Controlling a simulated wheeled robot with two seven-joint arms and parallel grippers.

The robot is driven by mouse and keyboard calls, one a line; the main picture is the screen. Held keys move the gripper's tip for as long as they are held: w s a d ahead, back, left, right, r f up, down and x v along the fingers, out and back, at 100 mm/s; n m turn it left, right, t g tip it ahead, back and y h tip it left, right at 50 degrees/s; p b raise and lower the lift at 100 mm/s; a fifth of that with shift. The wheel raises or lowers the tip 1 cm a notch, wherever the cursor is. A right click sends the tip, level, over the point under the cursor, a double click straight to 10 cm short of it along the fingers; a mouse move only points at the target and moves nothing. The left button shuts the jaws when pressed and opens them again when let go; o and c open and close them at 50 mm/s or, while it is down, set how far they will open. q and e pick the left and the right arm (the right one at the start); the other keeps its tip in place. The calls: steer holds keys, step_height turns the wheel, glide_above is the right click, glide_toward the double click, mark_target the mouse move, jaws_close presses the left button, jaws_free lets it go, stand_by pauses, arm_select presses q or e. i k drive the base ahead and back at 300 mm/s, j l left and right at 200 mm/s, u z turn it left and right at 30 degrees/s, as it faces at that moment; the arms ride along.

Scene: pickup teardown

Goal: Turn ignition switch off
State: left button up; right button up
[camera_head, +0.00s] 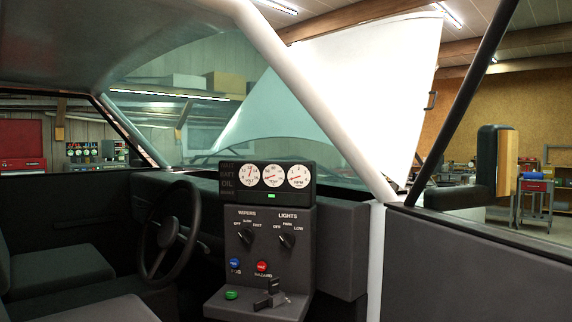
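A dark control panel (300,235) stands beside the steering wheel (168,235) in the truck cab. On its lower ledge sits a grey lever-like piece (270,294), which may be the ignition switch; no label for it is readable. A green button (231,295) is to its left. Above are a blue fog button (235,264), a red hazard button (262,267), a wipers knob (246,237) and a lights knob (288,240). A small green light (271,196) glows under three white gauges (272,176). Neither gripper is in view.
The door (470,265) and white pillar (376,262) bound the cab at right. A side mirror (488,165) sticks up there. The white hood (360,85) is raised. Seats (60,280) are at lower left. The space before the panel looks clear.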

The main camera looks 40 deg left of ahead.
mark_target(278, 299)
steer(key=u, duration=1.5)
